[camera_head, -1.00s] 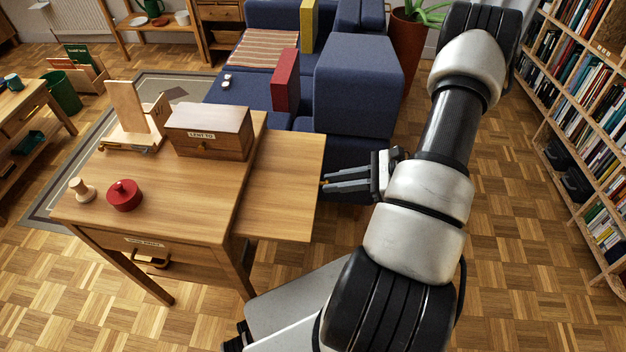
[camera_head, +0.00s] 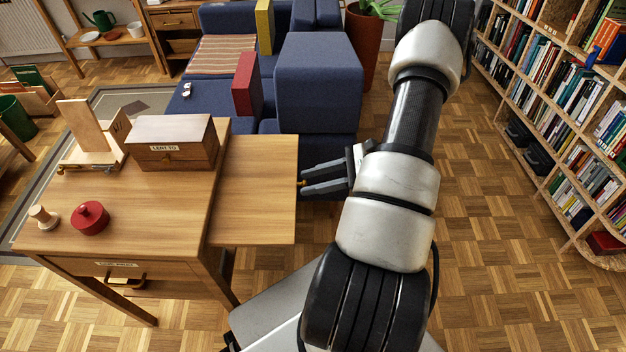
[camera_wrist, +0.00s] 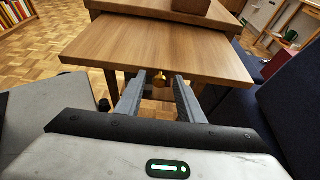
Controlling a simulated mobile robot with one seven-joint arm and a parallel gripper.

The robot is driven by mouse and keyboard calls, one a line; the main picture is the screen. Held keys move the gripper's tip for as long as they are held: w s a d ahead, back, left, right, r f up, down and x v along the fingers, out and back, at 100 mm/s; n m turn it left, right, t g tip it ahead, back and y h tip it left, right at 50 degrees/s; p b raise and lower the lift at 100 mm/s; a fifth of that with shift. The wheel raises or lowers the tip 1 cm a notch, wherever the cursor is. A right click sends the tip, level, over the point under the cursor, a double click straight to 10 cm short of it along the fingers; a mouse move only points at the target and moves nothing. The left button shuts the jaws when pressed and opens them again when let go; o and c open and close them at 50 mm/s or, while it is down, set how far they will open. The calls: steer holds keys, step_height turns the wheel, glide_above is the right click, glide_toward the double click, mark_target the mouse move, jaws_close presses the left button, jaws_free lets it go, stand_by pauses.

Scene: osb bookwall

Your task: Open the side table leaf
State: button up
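The wooden side table (camera_head: 165,215) stands at left with its leaf (camera_head: 255,200) out level on its right side, just below the tabletop. The leaf also fills the middle of the wrist view (camera_wrist: 160,48). A small brass knob (camera_wrist: 160,80) sits on the leaf's outer edge; in the head view it shows at the fingertips (camera_head: 302,183). My gripper (camera_head: 312,180) is at that edge, fingers pointing at the leaf. In the wrist view the fingers (camera_wrist: 162,84) are apart, with the knob between their tips. I cannot tell whether either finger touches it.
A blue sofa (camera_head: 318,80) stands behind the leaf. Bookshelves (camera_head: 560,110) line the right. Parquet floor is clear between.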

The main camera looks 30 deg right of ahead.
steer(key=p+v, duration=0.1)
steer(key=v, duration=1.6)
steer(key=shift+d, duration=0.15)
